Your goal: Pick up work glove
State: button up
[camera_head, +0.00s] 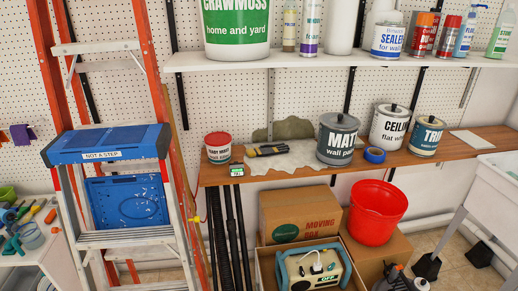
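A small black and yellow item that looks like the work glove (267,150) lies near the left end of the wooden shelf (420,158). It is too small to make out its fingers. A pale, crumpled cloth (290,162) lies at its front right, and an olive-green lump (289,128) is behind it. My gripper is not in view.
A red-lidded tub (218,148) and a small green-edged device (237,170) stand left of the glove. A MATT paint can (338,138) and blue tape roll (374,155) are to its right. A stepladder (110,145) stands left; boxes (300,214) and a red bucket (376,212) are below.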

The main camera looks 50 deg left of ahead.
aim_at(265, 151)
jog(key=u, duration=0.45)
jog(key=i, duration=0.55)
jog(key=u, duration=1)
jog(key=i, duration=0.8)
jog(key=u, duration=0.55)
